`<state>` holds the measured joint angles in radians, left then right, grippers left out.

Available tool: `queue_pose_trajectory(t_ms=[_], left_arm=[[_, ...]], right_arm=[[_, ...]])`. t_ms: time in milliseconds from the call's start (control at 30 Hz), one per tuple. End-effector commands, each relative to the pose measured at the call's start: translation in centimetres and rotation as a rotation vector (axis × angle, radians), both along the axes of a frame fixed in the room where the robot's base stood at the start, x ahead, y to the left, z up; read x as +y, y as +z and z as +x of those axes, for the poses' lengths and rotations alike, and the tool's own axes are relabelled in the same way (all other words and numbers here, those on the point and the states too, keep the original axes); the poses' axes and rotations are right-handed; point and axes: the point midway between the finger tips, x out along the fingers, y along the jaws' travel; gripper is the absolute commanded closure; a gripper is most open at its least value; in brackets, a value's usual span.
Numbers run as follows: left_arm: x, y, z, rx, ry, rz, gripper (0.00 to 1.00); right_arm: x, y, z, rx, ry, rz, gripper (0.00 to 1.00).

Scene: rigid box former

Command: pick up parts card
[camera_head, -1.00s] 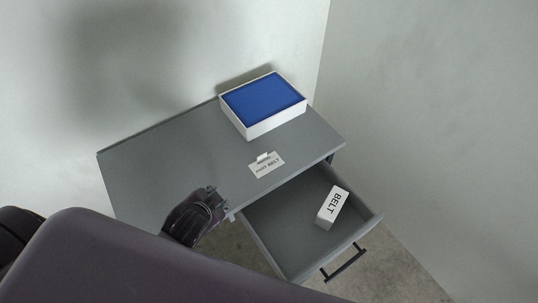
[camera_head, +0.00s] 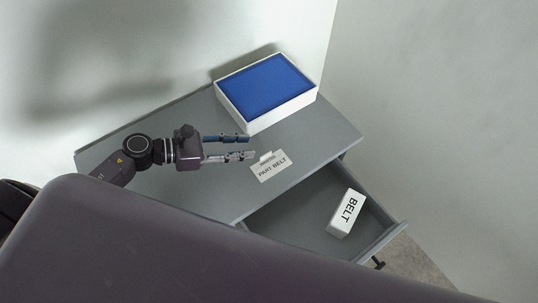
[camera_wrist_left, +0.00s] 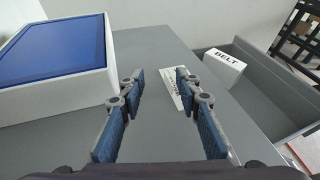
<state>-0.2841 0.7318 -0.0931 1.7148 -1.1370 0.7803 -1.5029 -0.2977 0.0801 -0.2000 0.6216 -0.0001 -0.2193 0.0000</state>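The parts card (camera_head: 270,168) is a small white card marked "PART BELT" with a raised tab, lying on the grey desk top near the drawer. My left gripper (camera_head: 251,146) is open and empty, its fingers pointing right toward the card, just left of it. In the left wrist view the left gripper (camera_wrist_left: 157,86) has its fingers spread wide, and the card (camera_wrist_left: 174,88) shows ahead, partly hidden behind the right finger. My right gripper is not in view.
A white box with a blue top (camera_head: 265,88) stands at the back of the desk (camera_head: 210,190). The drawer (camera_head: 290,228) is open at the front right and holds a white box marked "BELT" (camera_head: 346,213). Walls stand behind and to the right.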

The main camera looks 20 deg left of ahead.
Motion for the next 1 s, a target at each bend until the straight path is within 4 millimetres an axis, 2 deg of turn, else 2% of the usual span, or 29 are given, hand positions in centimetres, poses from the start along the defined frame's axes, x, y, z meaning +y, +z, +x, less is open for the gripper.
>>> queue_pose_trajectory(t_ms=[33,167,467,700,1000], left_arm=[[0.2,-0.7,-0.6,-0.010,-0.043,0.036,0.69],[0.1,-1.5,-1.3,-0.022,-0.100,0.077,0.69],[-2.7,-2.5,0.2,-0.022,-0.100,0.074,0.69],[-5.4,-4.1,1.7,-0.022,-0.099,0.074,0.69],[-5.9,-4.6,1.9,-0.021,-0.100,0.076,0.69]], right_arm=[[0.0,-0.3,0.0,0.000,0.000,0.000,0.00],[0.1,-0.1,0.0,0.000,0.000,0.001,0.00],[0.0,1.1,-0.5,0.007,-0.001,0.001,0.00],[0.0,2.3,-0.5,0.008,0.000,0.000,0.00],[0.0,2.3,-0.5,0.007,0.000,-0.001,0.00]])
